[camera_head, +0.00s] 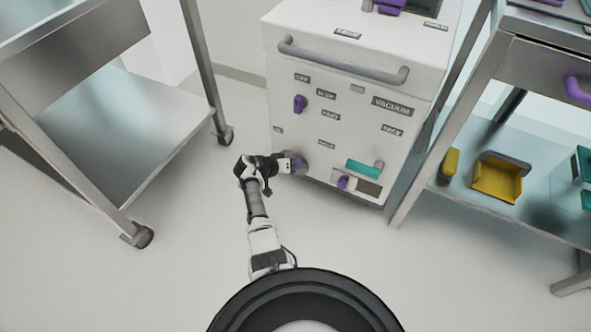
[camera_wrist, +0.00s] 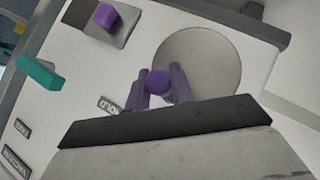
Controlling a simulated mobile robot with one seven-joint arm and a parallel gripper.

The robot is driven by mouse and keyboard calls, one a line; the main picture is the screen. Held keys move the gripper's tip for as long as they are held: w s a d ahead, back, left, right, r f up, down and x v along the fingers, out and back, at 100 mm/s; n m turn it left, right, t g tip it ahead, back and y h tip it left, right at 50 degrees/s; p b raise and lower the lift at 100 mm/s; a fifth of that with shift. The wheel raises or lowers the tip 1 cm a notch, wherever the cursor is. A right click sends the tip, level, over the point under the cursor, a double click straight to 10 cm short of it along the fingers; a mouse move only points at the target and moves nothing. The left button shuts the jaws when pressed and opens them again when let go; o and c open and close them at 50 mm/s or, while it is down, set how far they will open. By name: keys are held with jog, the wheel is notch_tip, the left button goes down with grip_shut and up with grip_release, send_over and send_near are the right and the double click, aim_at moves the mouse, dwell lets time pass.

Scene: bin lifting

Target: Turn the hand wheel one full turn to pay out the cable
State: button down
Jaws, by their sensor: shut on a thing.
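The hand wheel is a round grey disc (camera_wrist: 205,60) with a purple handle knob (camera_wrist: 158,83) near its edge, on the white cabinet front in the wrist view. My gripper (camera_wrist: 160,92) has its two fingers on either side of the knob and is shut on it. In the head view my gripper (camera_head: 288,164) reaches the wheel (camera_head: 299,166) low on the cabinet's left side, and the arm partly hides the wheel. No cable shows.
The white cabinet (camera_head: 345,105) has a horizontal handle bar (camera_head: 340,66), a purple knob (camera_head: 299,104) and a teal block (camera_head: 363,169) beside a small panel. A wheeled steel cart (camera_head: 150,115) stands left. A shelf (camera_head: 540,205) stands right. Floor between is clear.

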dwell(0.4)
jog(key=c, duration=1.2)
grip_release()
jog(key=p+v, duration=0.7)
jog(key=v, duration=0.6)
jog(key=shift+s+a, duration=0.15)
jog(key=shift+a, duration=0.3)
jog(key=shift+r, duration=0.1)
